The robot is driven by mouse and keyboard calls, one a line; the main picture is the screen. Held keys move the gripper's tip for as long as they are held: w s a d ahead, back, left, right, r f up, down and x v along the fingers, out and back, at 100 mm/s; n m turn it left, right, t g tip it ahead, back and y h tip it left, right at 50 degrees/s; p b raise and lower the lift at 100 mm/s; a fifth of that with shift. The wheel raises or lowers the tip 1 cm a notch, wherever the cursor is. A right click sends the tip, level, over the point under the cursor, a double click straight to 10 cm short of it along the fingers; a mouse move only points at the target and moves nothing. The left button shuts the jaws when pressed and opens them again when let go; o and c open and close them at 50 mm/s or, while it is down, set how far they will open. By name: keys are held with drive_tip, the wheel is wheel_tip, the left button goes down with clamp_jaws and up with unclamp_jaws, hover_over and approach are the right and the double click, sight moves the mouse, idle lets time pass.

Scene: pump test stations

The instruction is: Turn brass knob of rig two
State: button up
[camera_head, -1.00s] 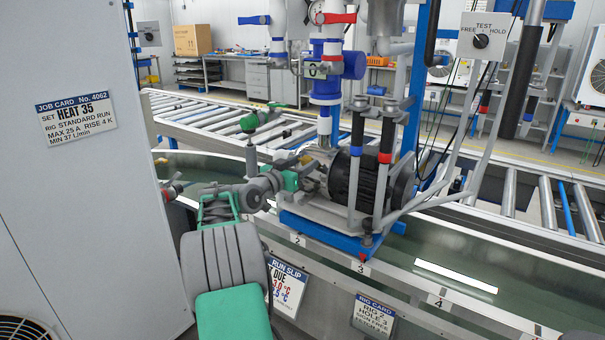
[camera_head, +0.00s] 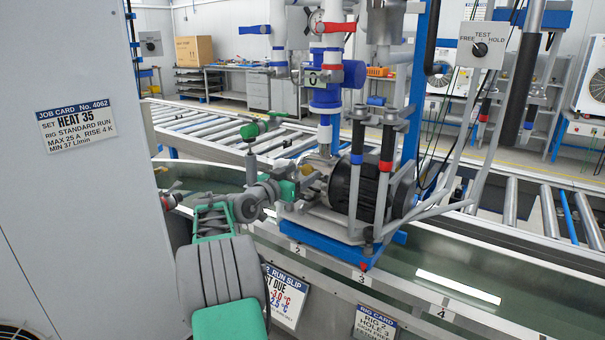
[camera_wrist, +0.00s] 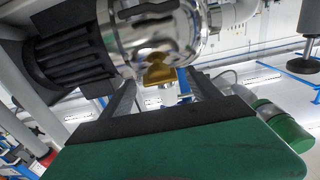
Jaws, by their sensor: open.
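The brass knob (camera_wrist: 158,72) shows in the wrist view, below the shiny round metal pump housing (camera_wrist: 155,35). My gripper (camera_wrist: 166,92) is open, with its two dark fingers on either side of the knob in the picture. I cannot tell whether either finger touches it. In the head view, my gripper (camera_head: 288,189) is at the left side of the pump rig, close to the metal housing. The rig's blue base (camera_head: 322,243) stands on the bench rail by marks 2 and 3. The knob is hard to make out in the head view.
A black motor (camera_head: 343,188) and upright pipes stand right of the housing. A large grey cabinet (camera_head: 80,220) with a job card is close on the left. A rig card (camera_head: 375,322) reads rig 2, hole 3. The bench is clear to the right.

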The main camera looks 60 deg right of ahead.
drive_tip(key=w+a, duration=0.1)
drive_tip(key=a, duration=0.6)
